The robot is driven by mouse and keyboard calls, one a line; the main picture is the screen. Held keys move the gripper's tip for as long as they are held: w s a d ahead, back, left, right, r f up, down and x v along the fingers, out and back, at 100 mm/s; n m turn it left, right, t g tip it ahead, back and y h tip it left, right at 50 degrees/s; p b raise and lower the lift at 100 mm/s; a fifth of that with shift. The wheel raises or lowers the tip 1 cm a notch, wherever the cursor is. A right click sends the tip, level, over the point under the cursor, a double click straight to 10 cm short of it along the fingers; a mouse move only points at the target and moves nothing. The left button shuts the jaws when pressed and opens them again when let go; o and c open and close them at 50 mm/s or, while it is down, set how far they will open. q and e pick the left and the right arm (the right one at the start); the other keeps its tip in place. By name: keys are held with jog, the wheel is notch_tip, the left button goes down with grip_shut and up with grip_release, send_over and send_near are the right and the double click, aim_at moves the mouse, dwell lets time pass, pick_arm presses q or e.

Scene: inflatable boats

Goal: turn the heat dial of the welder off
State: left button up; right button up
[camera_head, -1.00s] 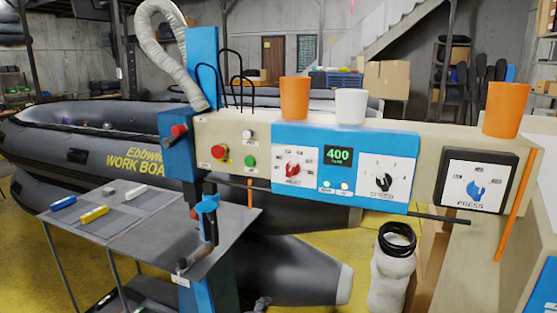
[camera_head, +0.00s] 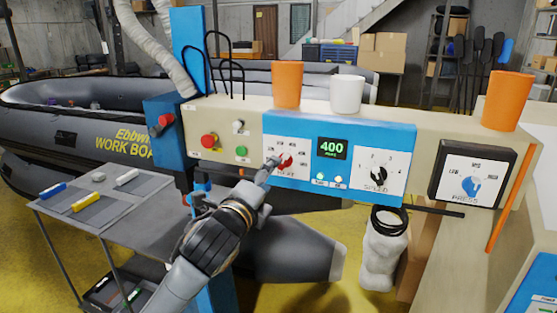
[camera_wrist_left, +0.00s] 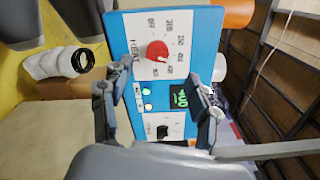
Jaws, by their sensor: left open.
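The welder's heat dial (camera_head: 286,161) is a red knob on a white plate at the left of the blue panel (camera_head: 393,143). The display (camera_head: 332,148) reads 400. My left gripper (camera_head: 270,169) is in front of the heat plate and partly covers the dial. In the left wrist view, the red dial (camera_wrist_left: 157,50) sits just beyond the fingertips, toward the top of the picture. Its white pointer is turned away from the OFF label (camera_wrist_left: 151,23). The left gripper (camera_wrist_left: 158,78) is open and empty, fingers spread wide. I cannot tell whether it touches the panel. My right gripper is not in view.
The speed dial (camera_head: 378,173) and blue press dial (camera_head: 472,187) are to the right. Red (camera_head: 208,141) and green (camera_head: 242,151) buttons are left of the heat plate. Orange (camera_head: 287,84) and white (camera_head: 347,93) cups stand on top. A grey table (camera_head: 150,225) is at lower left.

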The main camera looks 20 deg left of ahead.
aim_at(284, 161)
pick_arm(q)
jog(key=w+p, duration=0.1)
jog(key=w, duration=0.6)
jog(key=shift+w+d+p, duration=0.15)
jog(key=shift+w+p, duration=0.1)
jog(key=shift+p, duration=0.05)
jog(key=c, duration=1.2)
jog(key=shift+o, duration=0.2)
